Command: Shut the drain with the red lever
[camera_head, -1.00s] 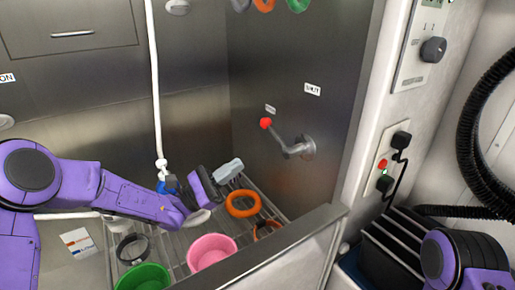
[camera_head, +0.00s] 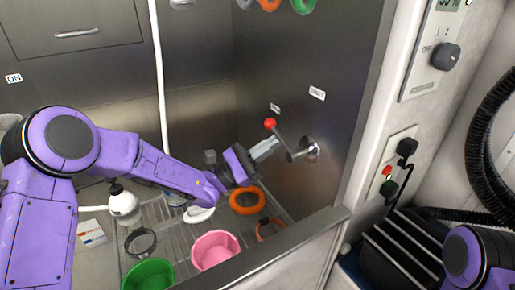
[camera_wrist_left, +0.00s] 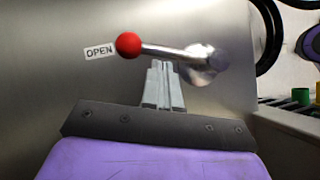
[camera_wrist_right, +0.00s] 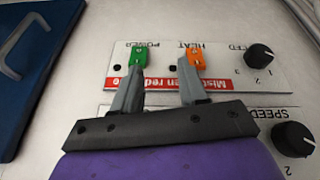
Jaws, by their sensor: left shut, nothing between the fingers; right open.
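The drain lever is a metal arm (camera_head: 283,138) with a red ball (camera_head: 270,124) on its end, on the steel tub wall. It points up and left from its pivot (camera_head: 311,150). The ball is beside the OPEN label (camera_wrist_left: 99,51) in the left wrist view; the SHUT label (camera_head: 317,94) is above the pivot. My left gripper (camera_head: 275,143) is shut and empty, its tips just below the lever arm (camera_wrist_left: 172,52); I cannot tell whether they touch. My right gripper (camera_wrist_right: 160,70) is open and empty before a switch panel.
A green switch (camera_wrist_right: 139,59) and orange switch (camera_wrist_right: 195,60) show by my right fingers.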

